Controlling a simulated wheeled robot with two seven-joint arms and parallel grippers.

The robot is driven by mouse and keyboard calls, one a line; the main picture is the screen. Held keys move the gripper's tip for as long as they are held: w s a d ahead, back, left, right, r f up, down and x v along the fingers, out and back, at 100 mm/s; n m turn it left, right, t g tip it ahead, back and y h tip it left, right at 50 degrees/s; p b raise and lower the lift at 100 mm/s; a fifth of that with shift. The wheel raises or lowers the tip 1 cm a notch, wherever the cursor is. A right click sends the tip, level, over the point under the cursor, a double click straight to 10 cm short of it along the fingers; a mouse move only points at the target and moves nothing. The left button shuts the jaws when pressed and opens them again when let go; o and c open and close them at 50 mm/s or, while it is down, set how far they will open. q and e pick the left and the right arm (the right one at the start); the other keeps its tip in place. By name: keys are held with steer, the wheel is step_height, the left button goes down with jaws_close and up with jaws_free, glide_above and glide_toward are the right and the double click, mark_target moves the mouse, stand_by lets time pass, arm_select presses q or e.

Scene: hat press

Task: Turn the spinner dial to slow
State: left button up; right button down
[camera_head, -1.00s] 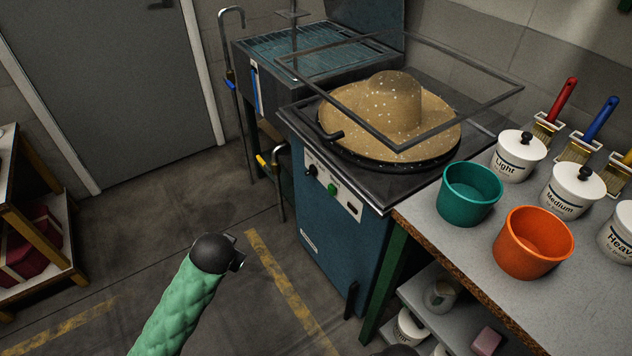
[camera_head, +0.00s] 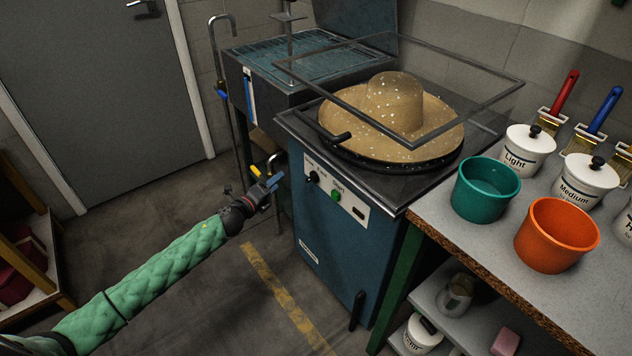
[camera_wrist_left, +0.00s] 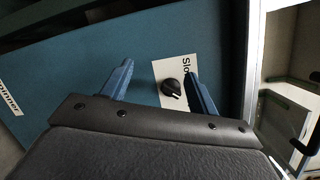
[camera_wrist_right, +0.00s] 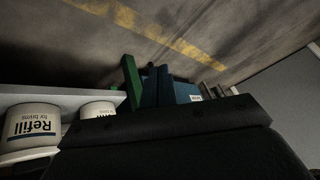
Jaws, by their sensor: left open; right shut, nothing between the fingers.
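The spinner is a blue cabinet (camera_head: 335,262) with a straw hat (camera_head: 392,112) on its round top. Its white front panel carries a black dial (camera_head: 312,177) and a green button (camera_head: 336,195). My left gripper (camera_head: 268,181) is open just left of the panel, apart from the dial. In the left wrist view the dial (camera_wrist_left: 172,88) shows ahead between the open blue fingers (camera_wrist_left: 159,70), nearer the right one, beside partly visible "Slow" lettering. The dial's exact setting is hard to read. My right gripper (camera_wrist_right: 158,82) is shut and empty, low in the right wrist view.
A clear framed lid (camera_head: 470,105) is over the hat. The bench at right holds a teal bucket (camera_head: 486,188), an orange bucket (camera_head: 556,235), white pots (camera_head: 528,150) and brushes. A bent pipe (camera_head: 222,60) stands behind my left gripper. The floor before the cabinet is clear.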

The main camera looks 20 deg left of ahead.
mark_target(308, 180)
arm_select(q)
steer(key=w+d+m+h, duration=0.1)
steer(key=d+m, duration=0.1)
steer(key=d, duration=0.1)
steer(key=d+m+g+h, duration=0.1)
steer(key=d+m+h, duration=0.1)
steer(key=w+d+m+g+h+p, duration=0.1)
steer(key=d+m, duration=0.1)
steer(key=d, duration=0.1)
steer(key=shift+w+d+r, duration=0.2)
steer(key=shift+w+d, duration=0.5)
steer(key=shift+w, duration=0.05)
arm_select(e)
steer(key=shift+t, duration=0.6)
steer(key=shift+w+a+r, duration=0.1)
steer(key=shift+w+r, duration=0.35)
steer(key=shift+r, duration=0.25)
steer(key=shift+w+a+r, duration=0.1)
steer(key=shift+w+r, duration=0.35)
steer(key=shift+r, duration=0.3)
steer(key=shift+w+r, duration=0.45)
steer(key=shift+r, duration=0.25)
arm_select(q)
steer(key=shift+c, duration=0.4)
steer(key=c, duration=0.9)
arm_select(e)
steer(key=shift+r, duration=0.1)
